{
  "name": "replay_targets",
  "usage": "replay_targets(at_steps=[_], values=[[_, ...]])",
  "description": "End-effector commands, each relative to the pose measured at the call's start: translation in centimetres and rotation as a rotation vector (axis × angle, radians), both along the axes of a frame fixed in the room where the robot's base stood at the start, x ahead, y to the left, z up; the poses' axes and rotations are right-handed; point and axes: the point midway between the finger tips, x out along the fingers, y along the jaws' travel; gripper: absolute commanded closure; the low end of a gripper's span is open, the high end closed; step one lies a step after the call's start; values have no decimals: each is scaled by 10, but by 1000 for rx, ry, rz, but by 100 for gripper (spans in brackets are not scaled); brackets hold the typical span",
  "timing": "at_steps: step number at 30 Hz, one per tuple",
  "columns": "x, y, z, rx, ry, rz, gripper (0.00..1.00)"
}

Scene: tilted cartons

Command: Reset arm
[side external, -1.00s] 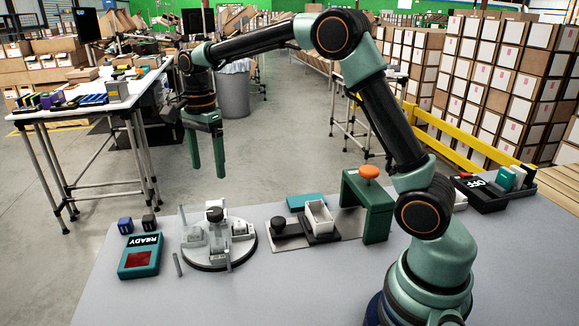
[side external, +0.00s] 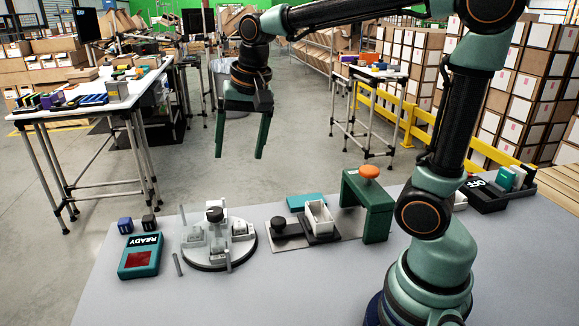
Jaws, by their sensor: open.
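My gripper (side external: 239,156) hangs in the air above the far edge of the grey table, its two green fingers pointing down. The fingers are apart with nothing between them. It is well above the round grey fixture (side external: 246,252) and touches nothing. My arm reaches up from its base at the right of the table and bends over to the left.
On the table are a teal box reading READY (side external: 141,257), two small dark cubes (side external: 137,223), a small white carton (side external: 319,217), a green stand with an orange knob (side external: 369,172) and a black tray reading OFF (side external: 486,194). The front of the table (side external: 280,300) is clear.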

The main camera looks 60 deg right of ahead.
Motion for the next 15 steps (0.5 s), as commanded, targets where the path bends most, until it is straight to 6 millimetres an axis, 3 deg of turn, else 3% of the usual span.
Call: replay_targets(at_steps=[9,15], values=[[-67,3,-7,-164,-155,464,17],[-88,4,-20,-248,-207,642,17]])
